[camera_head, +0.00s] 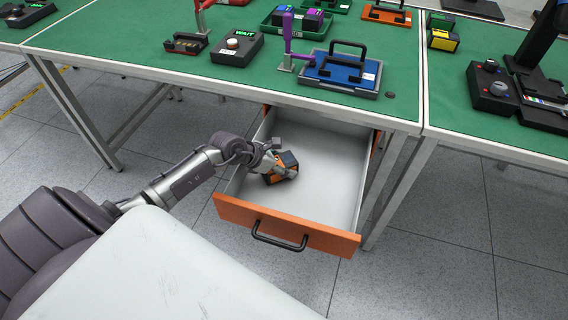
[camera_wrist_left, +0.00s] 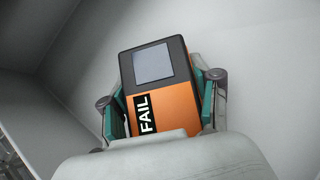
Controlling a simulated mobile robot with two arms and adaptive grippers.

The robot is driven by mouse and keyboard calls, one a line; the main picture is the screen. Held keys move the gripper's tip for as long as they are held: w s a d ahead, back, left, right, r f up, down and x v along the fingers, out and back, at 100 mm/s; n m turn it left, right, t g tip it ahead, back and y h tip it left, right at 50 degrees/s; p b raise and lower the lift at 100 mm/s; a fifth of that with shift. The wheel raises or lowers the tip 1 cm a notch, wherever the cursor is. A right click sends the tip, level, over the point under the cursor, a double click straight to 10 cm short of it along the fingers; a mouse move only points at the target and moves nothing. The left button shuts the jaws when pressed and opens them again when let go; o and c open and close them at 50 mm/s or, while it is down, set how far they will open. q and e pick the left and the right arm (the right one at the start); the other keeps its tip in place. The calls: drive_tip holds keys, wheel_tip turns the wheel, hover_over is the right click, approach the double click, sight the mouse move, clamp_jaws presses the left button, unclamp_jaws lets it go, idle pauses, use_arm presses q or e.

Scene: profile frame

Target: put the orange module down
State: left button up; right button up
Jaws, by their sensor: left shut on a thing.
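The orange module (camera_head: 282,170) is orange and black and sits at the left side inside the open drawer (camera_head: 325,185). In the left wrist view the module (camera_wrist_left: 160,85) shows a grey screen and a black label reading "FAIL". My left gripper (camera_head: 272,160) reaches into the drawer. Its two teal-padded fingers (camera_wrist_left: 165,103) are shut on the module's sides. I cannot tell whether the module touches the drawer floor. My right gripper does not show.
The drawer has an orange front (camera_head: 285,226) with a black handle (camera_head: 278,238); its right part is empty. The green-topped table (camera_head: 150,40) above holds a WAIT box (camera_head: 237,48), a purple toggle clamp (camera_head: 290,38) and a blue fixture (camera_head: 342,72).

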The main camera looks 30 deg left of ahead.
use_arm(q)
drive_tip(key=o, duration=1.3)
drive_tip(key=shift+s+a+r, duration=0.1)
drive_tip(key=shift+r, duration=0.05)
drive_tip(key=v, duration=1.1)
drive_tip(key=shift+s+a+r, duration=0.1)
drive_tip(key=shift+s+r, duration=0.05)
drive_tip(key=shift+r, duration=0.15)
drive_tip(key=shift+r, duration=0.1)
